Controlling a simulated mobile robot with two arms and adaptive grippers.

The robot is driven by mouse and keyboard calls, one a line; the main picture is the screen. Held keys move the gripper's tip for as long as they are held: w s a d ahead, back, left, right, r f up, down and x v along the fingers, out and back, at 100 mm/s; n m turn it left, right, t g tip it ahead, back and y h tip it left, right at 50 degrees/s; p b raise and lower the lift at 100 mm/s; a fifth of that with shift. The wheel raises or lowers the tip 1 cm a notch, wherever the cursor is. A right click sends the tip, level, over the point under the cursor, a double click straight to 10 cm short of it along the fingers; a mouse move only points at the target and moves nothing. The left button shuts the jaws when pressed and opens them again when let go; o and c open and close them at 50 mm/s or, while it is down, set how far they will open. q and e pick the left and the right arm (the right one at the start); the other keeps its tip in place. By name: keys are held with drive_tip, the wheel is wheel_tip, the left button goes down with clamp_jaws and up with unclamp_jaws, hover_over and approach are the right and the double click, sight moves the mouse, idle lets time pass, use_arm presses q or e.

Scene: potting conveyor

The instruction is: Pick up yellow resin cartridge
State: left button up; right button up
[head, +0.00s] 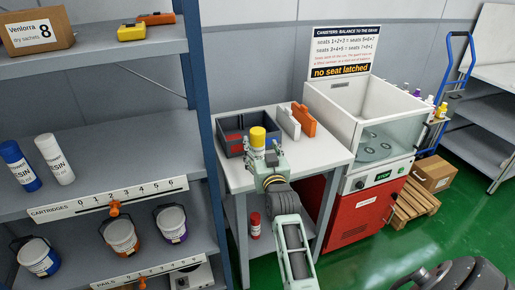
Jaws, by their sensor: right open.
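The gripper and wrist hide the cartridge's lower part, so contact cannot be told. My left gripper is not in view.
White and orange panels (303,119) stand right of the bin. A white-walled tank on a red cabinet (360,211) adjoins the table. The left shelf holds a blue cartridge (19,166), a white cartridge (54,159) and pails. A red cartridge (255,226) stands below the table.

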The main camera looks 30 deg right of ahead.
drive_tip(key=p+x, duration=0.1)
drive_tip(key=x, duration=0.4)
drive_tip(key=shift+w+a+f, duration=0.1)
drive_tip(key=shift+w+f, duration=0.05)
drive_tip(key=shift+f, duration=0.05)
drive_tip(key=c, duration=1.4)
drive_tip(key=shift+r, duration=0.1)
clamp_jaws()
